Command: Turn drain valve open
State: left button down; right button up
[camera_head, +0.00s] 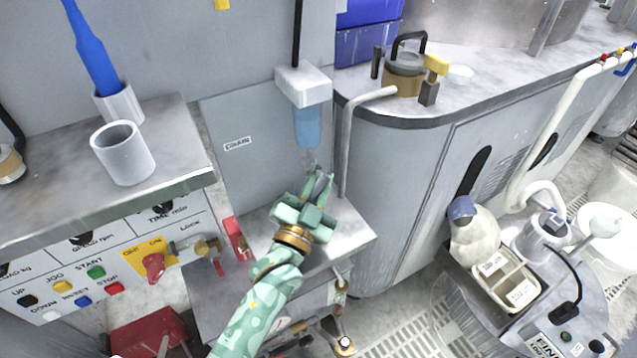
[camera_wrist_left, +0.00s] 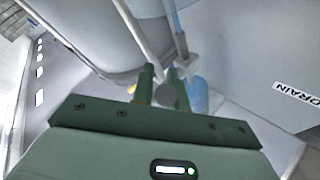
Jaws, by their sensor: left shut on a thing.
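My left gripper (camera_head: 319,181) reaches up from the bottom of the head view, just below a filter bowl of blue liquid (camera_head: 307,128) under a white block. Its green fingers are shut on a small grey round piece, which I take to be the drain valve (camera_wrist_left: 165,96). In the left wrist view the piece sits between the fingertips of my left gripper (camera_wrist_left: 163,85), with the blue bowl (camera_wrist_left: 198,96) behind. The fingers hide much of the valve, so its turn angle cannot be told. My right gripper is not in view.
A grey panel with a label reading DRAIN (camera_wrist_left: 295,92) stands behind the bowl. A bent grey pipe (camera_head: 347,140) rises close to the right of the gripper. A control panel with a red knob (camera_head: 153,266) and a white cup (camera_head: 124,153) are at left.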

pick_arm(q)
jog(key=c, duration=1.4)
grip_release()
